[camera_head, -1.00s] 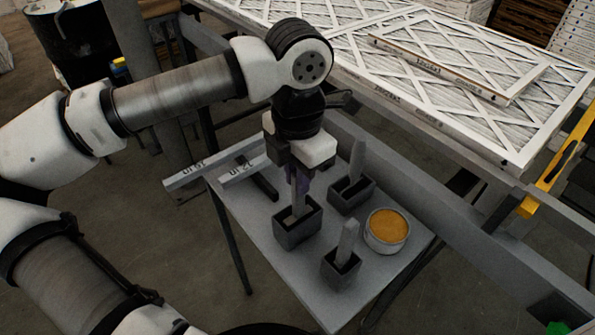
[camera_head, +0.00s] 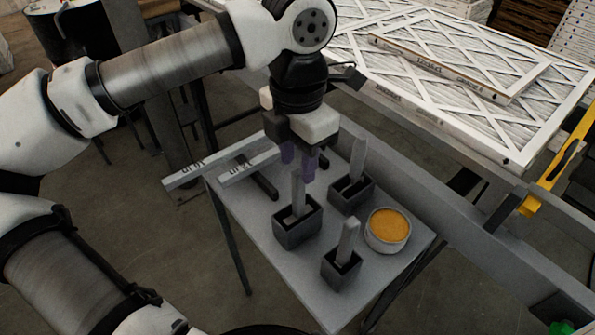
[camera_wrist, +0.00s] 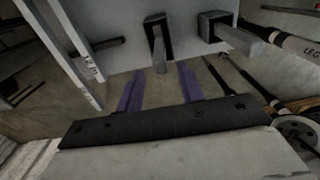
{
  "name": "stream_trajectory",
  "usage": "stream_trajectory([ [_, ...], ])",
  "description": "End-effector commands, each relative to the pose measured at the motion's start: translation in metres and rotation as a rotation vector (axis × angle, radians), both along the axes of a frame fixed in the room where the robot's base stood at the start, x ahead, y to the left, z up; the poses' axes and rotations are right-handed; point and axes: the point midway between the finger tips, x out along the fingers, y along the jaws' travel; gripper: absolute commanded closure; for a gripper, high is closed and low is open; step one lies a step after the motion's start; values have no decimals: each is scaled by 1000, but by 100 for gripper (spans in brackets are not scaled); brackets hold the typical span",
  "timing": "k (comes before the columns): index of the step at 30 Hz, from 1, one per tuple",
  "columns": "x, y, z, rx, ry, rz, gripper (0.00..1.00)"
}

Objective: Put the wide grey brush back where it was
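Three flat grey brushes stand upright, each in its own dark open box on the small grey table. The brush below my gripper, likely the wide grey brush (camera_head: 298,194), stands in the left box (camera_head: 298,230), its lower end hidden by the walls. In the wrist view a brush (camera_wrist: 159,57) stands in its box between my finger lines. The other brushes are in the back box (camera_head: 357,158) and front box (camera_head: 347,238). My gripper (camera_head: 298,162) is open and empty just above the left brush; its purple fingers (camera_wrist: 157,75) are spread apart.
A round tin with orange contents (camera_head: 387,228) stands on the table's right (camera_head: 390,268). Labelled grey bars (camera_head: 215,172) lie at the left edge. A rack of white pleated filters (camera_head: 440,70) stands behind. Clear table lies in front of the left box.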

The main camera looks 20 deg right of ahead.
Motion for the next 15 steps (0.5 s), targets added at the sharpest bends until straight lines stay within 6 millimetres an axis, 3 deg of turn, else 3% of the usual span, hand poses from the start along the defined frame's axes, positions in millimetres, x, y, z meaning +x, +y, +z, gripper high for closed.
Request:
stream_trajectory([
  [9, 0, -1, 64, -1, -1, 0, 62],
  [15, 0, 0, 82, -1, 0, -1, 62],
])
